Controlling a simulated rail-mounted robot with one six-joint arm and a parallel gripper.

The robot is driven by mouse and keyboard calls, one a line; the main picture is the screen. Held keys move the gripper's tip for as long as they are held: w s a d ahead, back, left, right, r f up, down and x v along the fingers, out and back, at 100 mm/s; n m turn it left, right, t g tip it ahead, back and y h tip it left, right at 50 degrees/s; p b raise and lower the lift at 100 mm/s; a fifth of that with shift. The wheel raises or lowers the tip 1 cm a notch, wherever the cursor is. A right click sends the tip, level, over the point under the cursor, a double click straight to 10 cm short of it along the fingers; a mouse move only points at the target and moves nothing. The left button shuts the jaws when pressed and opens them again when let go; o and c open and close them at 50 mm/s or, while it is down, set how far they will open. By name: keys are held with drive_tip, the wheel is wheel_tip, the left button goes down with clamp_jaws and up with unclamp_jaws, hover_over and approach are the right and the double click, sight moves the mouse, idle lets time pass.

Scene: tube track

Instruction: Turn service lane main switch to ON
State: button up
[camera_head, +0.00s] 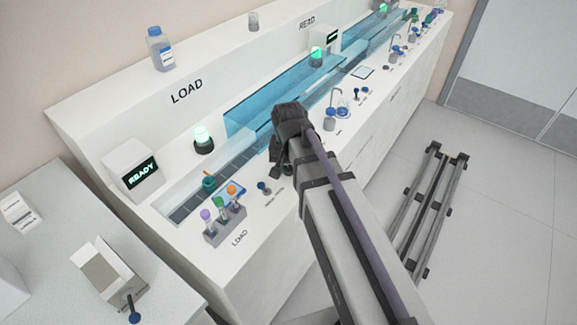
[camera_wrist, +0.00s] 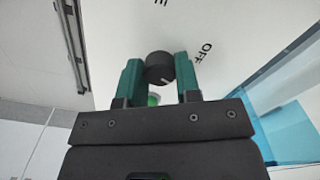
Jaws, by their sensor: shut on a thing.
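A dark round knob (camera_wrist: 159,67), which looks like the main switch, sits on the white panel in the wrist view. A small light mark shows on its lower right part. The printed word OFF (camera_wrist: 204,51) is to the right of the knob. My gripper (camera_wrist: 160,72) has its two green fingers closed on the knob from both sides. In the head view my gripper (camera_head: 281,163) is at the front of the white bench, and the arm hides the switch. A small green round part (camera_wrist: 153,99) shows between the fingers, partly hidden.
The white bench (camera_head: 185,93) has a blue clear cover (camera_head: 275,95) along its track. A rack of tubes (camera_head: 226,223) and a READY display (camera_head: 142,175) are to the left. The rail (camera_head: 428,215) lies on open floor to the right.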

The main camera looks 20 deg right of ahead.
sight(289, 167)
idle(0.4)
drive_tip(key=o, duration=0.9)
drive_tip(key=shift+o, duration=0.2)
wheel_tip(289, 167, up, 11)
drive_tip(key=p, duration=1)
drive_tip(key=shift+p, duration=0.4)
drive_tip(key=shift+f, duration=0.1)
drive_tip(key=s+r+n+p, duration=0.1)
drive_tip(key=s+n, duration=0.3)
drive_tip(key=s, duration=0.4)
drive_tip(key=shift+s+r+n+p, duration=0.15)
drive_tip(key=shift+r+n+p, duration=0.15)
drive_tip(key=shift+r+p, duration=0.05)
